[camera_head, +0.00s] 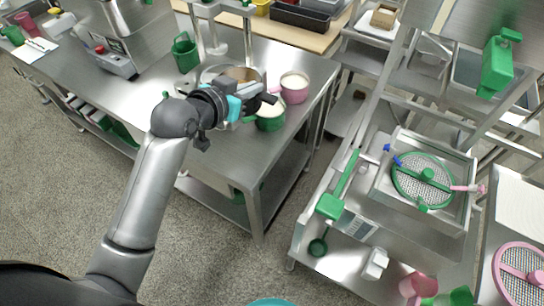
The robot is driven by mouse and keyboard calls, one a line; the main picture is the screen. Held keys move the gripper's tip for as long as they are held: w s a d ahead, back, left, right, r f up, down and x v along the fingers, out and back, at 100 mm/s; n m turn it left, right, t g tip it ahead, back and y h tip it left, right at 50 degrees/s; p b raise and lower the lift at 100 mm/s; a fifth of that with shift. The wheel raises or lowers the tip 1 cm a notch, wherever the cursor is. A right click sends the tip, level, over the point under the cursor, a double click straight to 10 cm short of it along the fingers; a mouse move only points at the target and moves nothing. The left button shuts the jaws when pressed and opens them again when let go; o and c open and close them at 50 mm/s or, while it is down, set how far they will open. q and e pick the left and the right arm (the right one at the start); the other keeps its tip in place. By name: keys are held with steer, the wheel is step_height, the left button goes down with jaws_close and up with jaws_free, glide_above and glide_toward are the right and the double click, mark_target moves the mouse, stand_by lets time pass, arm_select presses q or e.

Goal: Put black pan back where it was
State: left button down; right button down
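My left gripper (262,100) reaches in from the left over the steel table (225,150). Its fingers are dark and small in the picture, and I cannot tell whether they are open or shut. No pan shows clearly in it. It is beside a green pot (270,119) with pale contents and near a pink pot (295,89). A black, shallow pan-like tray (300,17) lies on the wooden-topped table at the back; I cannot tell whether it is the task's black pan. My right gripper is not in view.
A round metal vessel (232,72) stands behind my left gripper. A green jug (185,53) is farther left. A steel cart (335,230) at right carries a green round sieve (423,180) and a green scoop (331,206). Open floor (215,250) lies in front of the table.

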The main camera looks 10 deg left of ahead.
arm_select(q)
steer(key=shift+d+f+b, duration=0.2)
steer(key=shift+f+b, duration=2.9)
steer(key=shift+f, duration=6.7)
steer(key=shift+f, duration=0.15)
steer(key=c, duration=1.1)
jaws_free()
steer(key=shift+s, duration=0.1)
